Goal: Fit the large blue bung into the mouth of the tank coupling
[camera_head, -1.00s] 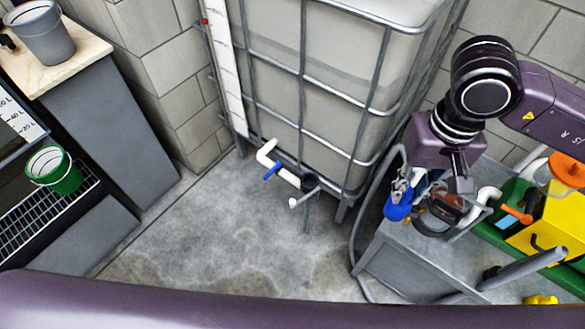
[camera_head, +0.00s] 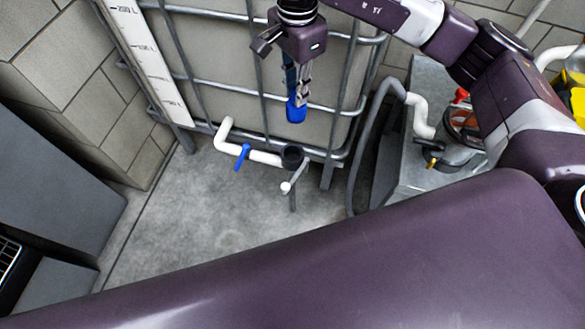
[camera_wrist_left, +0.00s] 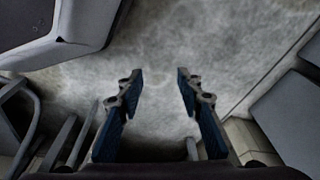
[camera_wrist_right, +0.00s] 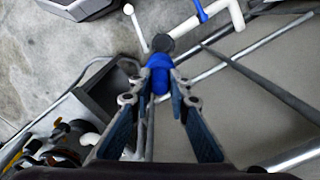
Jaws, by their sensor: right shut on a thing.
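The large blue bung (camera_head: 296,110) is held in my right gripper (camera_head: 298,94), whose fingers point down in front of the caged tank. The tank coupling (camera_head: 292,156) is a dark round mouth at the end of a white pipe, below the bung in the head view, with a visible gap between them. In the right wrist view the bung (camera_wrist_right: 158,76) sits between the fingertips, and the coupling (camera_wrist_right: 162,43) shows just beyond it, partly covered. My left gripper (camera_wrist_left: 156,84) is open and empty over bare floor, and is outside the head view.
The white pipe (camera_head: 262,158) carries a blue valve handle (camera_head: 242,156). A small white-ended lever (camera_head: 286,187) stands beside the coupling. The tank's metal cage (camera_head: 352,90) is close behind the gripper. A grey bench (camera_head: 405,180) with fittings stands right. The floor (camera_head: 200,220) in front is clear.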

